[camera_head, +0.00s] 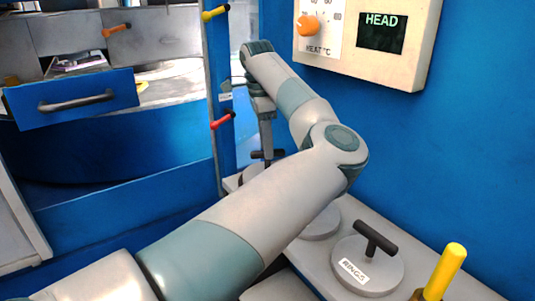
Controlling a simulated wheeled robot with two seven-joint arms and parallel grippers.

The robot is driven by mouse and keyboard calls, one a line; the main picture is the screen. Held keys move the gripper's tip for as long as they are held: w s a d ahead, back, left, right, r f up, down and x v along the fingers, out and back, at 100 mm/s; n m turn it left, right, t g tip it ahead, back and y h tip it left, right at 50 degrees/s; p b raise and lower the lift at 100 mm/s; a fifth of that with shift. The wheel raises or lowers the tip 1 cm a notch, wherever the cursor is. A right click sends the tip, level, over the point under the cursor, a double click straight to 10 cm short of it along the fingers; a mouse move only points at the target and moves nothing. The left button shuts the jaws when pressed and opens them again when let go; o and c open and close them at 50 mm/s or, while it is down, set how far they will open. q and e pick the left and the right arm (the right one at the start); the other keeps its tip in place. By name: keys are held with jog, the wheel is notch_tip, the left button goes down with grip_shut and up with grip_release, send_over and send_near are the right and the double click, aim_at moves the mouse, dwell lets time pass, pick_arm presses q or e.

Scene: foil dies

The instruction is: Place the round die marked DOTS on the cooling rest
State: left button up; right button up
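A grey round die (367,263) labelled RINGS, with a black T-handle, sits at the front of the light shelf (400,228). A second round die (322,224) is partly hidden behind my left arm, and its label does not show. A third black-handled die (251,173) sits at the far end, largely hidden by my arm. My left gripper (267,148) points down at the far die's handle. Whether its fingers are around the handle, and open or shut, is too small to tell. No DOTS label is readable. I cannot identify the cooling rest. My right gripper is not in view.
A heat control box (420,50) with an orange knob (308,25) and a display reading HEAD hangs on the blue wall. A yellow post (445,272) stands at the front right. A blue drawer (70,98) is at left; red (222,120) and yellow (215,13) handles project from a post.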

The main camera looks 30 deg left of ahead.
pick_arm(q)
jog(key=r, duration=0.7)
jog(key=shift+s+a+r, duration=0.1)
jog(key=shift+s+a, duration=0.1)
jog(key=shift+a, duration=0.05)
jog(key=shift+s+r, duration=0.1)
jog(key=shift+r, duration=0.6)
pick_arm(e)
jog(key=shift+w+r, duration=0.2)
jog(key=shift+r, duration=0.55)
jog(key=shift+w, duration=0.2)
